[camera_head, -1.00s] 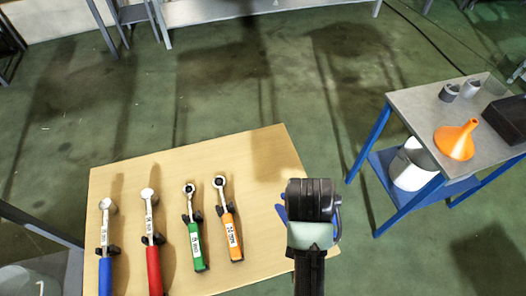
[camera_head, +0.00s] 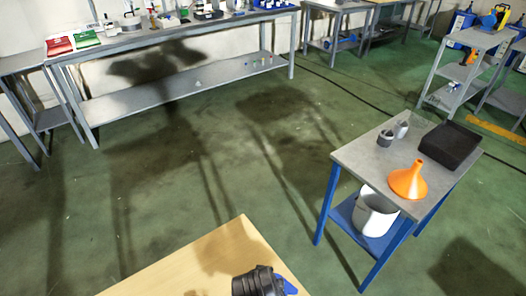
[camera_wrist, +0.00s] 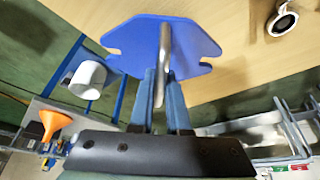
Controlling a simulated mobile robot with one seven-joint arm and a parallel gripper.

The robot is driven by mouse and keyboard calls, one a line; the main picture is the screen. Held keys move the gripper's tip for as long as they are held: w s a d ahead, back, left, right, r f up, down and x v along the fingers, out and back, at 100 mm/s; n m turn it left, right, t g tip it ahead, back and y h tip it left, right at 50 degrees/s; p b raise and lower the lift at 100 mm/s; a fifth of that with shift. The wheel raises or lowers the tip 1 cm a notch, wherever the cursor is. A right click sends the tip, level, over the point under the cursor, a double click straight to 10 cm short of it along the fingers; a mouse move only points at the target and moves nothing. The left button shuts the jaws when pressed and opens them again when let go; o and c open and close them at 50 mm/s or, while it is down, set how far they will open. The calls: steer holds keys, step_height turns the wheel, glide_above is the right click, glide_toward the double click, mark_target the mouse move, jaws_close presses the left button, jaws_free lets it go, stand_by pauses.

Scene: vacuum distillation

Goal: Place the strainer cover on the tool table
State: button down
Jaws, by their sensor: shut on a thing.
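The strainer cover (camera_wrist: 125,40) is a blue notched plate with a grey upright handle, seen in the wrist view. My gripper (camera_wrist: 160,84) is shut on that handle and holds the cover over or near the edge of the wooden-topped table (camera_wrist: 235,65). Whether the plate touches the wood cannot be told. In the head view a sliver of the blue cover (camera_head: 289,286) shows beside my dark wrist at the bottom edge; the fingers are hidden there. The wooden tabletop (camera_head: 205,262) shows only its far corner, which is bare.
A blue-legged table (camera_head: 355,156) at right carries an orange funnel (camera_head: 408,181), a black tray (camera_head: 450,145) and small grey containers. A white bucket (camera_head: 374,212) stands on its lower shelf. A wrench head (camera_wrist: 282,21) lies on the wood. Green floor separates the tables.

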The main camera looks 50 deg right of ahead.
steer(key=shift+w+f, duration=0.1)
steer(key=shift+f, duration=1.9)
steer(key=c, duration=1.3)
jaws_free()
steer(key=shift+f, duration=0.25)
steer(key=o, duration=0.4)
steer(key=shift+r, duration=0.1)
